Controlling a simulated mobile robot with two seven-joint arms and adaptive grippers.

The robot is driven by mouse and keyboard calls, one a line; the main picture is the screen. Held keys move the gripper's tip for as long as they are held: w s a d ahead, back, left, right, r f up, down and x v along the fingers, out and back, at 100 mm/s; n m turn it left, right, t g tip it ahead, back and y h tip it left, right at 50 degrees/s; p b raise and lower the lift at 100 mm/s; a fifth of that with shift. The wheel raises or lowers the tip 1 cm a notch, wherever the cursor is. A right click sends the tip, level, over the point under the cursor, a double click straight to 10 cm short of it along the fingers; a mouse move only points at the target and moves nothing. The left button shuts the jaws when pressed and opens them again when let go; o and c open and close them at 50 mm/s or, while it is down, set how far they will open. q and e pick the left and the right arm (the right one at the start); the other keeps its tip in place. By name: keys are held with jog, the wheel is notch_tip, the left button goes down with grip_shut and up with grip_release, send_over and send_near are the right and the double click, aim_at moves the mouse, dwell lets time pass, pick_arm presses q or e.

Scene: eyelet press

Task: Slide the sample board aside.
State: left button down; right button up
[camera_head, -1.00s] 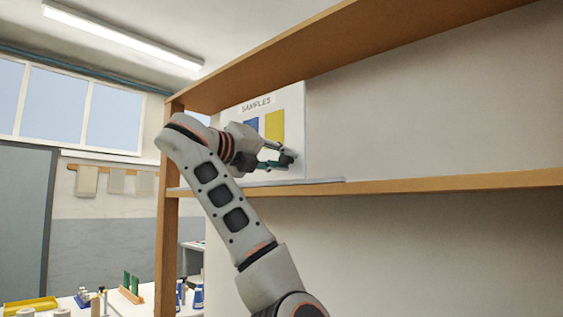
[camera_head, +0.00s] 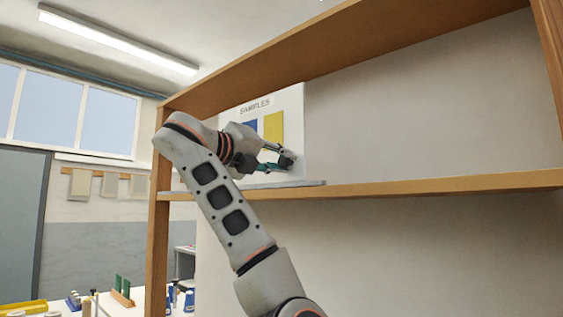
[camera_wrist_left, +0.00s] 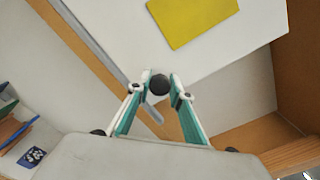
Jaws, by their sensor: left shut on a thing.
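The sample board (camera_head: 292,120) is a white panel headed "SAMPLES" with a blue and a yellow patch. It stands upright at the left part of the wooden shelf unit, its lower edge by a grey rail (camera_head: 305,184). My left gripper (camera_head: 287,160) is shut on a dark round knob (camera_wrist_left: 159,84) near the board's lower right. In the left wrist view, the fingertips (camera_wrist_left: 160,86) sit on either side of the knob, below the yellow patch (camera_wrist_left: 192,20). My arm hides the board's lower left part. My right gripper is not in view.
The shelf board (camera_head: 450,185) is bare right of the sample board, up to the right post (camera_head: 551,60). The left post (camera_head: 160,230) stands behind my arm. A worktable with a yellow tray (camera_head: 25,307) and small items is at the lower left.

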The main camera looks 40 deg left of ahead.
pick_arm(q)
jog(key=c, duration=1.8)
grip_release()
jog(key=shift+s, duration=0.1)
jog(key=s, duration=0.5)
jog(key=shift+s+a+r, duration=0.1)
jog(key=shift+s+a, duration=0.25)
jog(key=shift+a, duration=0.05)
jog(key=shift+s+d, duration=0.15)
jog(key=shift+s, duration=0.65)
